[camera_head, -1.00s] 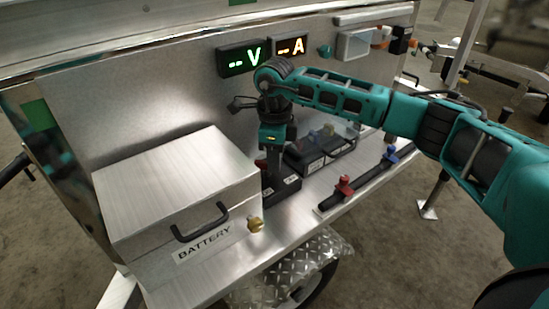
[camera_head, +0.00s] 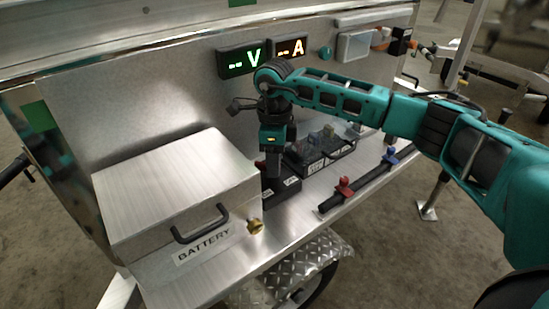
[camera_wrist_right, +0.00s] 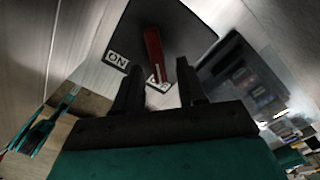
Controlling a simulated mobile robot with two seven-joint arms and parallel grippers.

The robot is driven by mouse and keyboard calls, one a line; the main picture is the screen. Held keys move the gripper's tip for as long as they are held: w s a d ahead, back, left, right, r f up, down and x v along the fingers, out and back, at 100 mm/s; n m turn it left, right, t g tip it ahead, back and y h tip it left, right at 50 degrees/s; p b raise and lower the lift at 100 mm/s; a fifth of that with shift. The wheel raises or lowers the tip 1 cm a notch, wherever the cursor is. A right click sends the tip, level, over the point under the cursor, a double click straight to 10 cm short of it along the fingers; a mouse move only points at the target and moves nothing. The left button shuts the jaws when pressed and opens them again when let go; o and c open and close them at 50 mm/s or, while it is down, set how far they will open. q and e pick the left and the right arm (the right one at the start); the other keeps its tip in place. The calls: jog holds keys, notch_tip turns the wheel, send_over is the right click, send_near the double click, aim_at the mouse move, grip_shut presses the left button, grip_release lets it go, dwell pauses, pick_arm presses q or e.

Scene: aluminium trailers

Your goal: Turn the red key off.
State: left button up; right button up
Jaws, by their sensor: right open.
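The red key (camera_wrist_right: 154,55) shows in the right wrist view as a long red handle on a black switch plate (camera_wrist_right: 185,28). The plate has an "ON" label (camera_wrist_right: 117,60) to the left of the handle and a second label, partly hidden, at the handle's near end. My right gripper (camera_wrist_right: 160,86) is open, one finger on each side of the handle's near end, with no clear contact. In the head view my right gripper (camera_head: 273,168) points down over the black switch base (camera_head: 284,190) and hides the key. My left gripper is not in view.
The metal battery box (camera_head: 175,190) stands close left of the gripper. Black switch boxes (camera_head: 310,160) sit close right. A black strip with red (camera_head: 344,186) and blue (camera_head: 391,154) knobs runs along the front edge. Volt (camera_head: 243,61) and amp displays (camera_head: 290,48) are on the back wall.

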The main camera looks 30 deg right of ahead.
notch_tip(320, 180, up, 13)
jog(key=p, duration=0.2)
dwell(0.3)
jog(key=shift+s+f, duration=0.1)
dwell(0.4)
